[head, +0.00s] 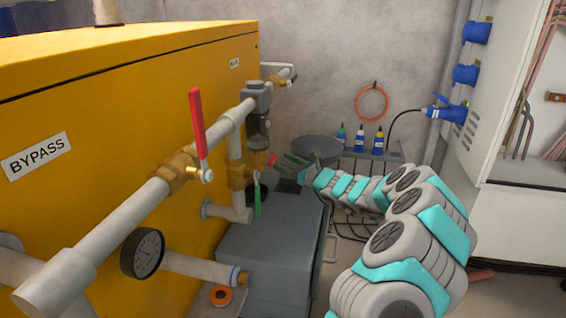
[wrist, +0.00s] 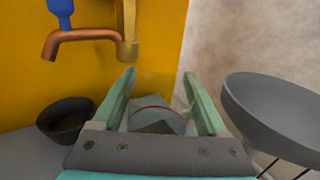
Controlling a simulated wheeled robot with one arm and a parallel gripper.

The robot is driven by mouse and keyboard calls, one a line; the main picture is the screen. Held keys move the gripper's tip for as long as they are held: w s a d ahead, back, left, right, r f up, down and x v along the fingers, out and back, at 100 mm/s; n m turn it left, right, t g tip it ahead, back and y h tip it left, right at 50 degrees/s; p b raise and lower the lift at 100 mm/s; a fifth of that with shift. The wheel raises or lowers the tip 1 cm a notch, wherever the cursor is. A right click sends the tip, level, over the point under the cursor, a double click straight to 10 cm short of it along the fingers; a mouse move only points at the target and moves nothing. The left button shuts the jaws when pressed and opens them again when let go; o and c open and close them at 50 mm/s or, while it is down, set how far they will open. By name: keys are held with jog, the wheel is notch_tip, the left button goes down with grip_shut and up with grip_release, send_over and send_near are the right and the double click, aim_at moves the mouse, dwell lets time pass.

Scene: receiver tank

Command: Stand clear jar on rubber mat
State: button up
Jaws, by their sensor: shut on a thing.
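The clear jar (wrist: 157,115) shows in the wrist view between my gripper's two green fingers (wrist: 160,92). It is see-through, with a thin reddish curved line near its top. My gripper is shut on it. In the head view my gripper (head: 288,163) is above the far end of the grey cabinet top, and I cannot make out the jar there. A dark flat patch, likely the rubber mat (head: 288,187), lies on the cabinet top below my gripper. A dark patch also shows through the jar. I cannot tell whether the jar touches anything below.
A dark bowl (wrist: 66,121) stands left of my gripper, near a copper spout (wrist: 82,36). A large grey basin (wrist: 275,105) is close on the right. Pipes with a red-handled valve (head: 197,130) run along the yellow tank (head: 120,110). Bottles (head: 360,140) stand at the back wall.

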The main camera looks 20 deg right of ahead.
jog(key=shift+f, duration=0.15)
jog(key=o, duration=1.5)
jog(key=shift+s+d+r, duration=0.15)
jog(key=shift+s+r, duration=0.05)
jog(key=v, duration=1.1)
jog(key=shift+s+d, duration=0.1)
jog(key=shift+s, duration=0.2)
